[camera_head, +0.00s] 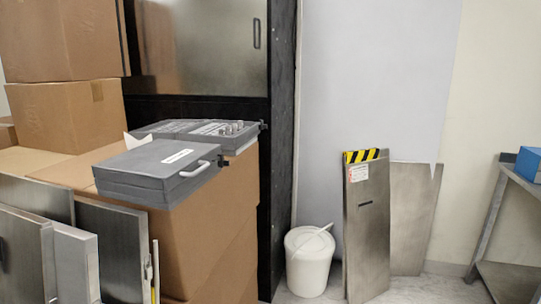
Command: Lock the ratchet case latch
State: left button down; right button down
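A closed grey case (150,175) with a white label on its lid and a light handle (194,169) on its front side lies on a cardboard box, left of centre. Behind it is a second grey case (192,132) that looks open, with several small metallic pieces at its right part. A small dark part (223,161), perhaps a latch, shows at the right end of the closed case; its state is too small to tell. Neither of my grippers is in view.
Cardboard boxes (65,115) are stacked at the left, with metal panels (110,240) in front. A white bucket (309,262) and leaning metal plates (367,225) stand right of centre. A metal table (505,190) with a blue box (529,163) is at the far right.

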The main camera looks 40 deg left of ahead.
aim_at(221, 163)
jog(key=u, duration=0.35)
jog(key=i, duration=0.95)
jog(key=u, duration=0.45)
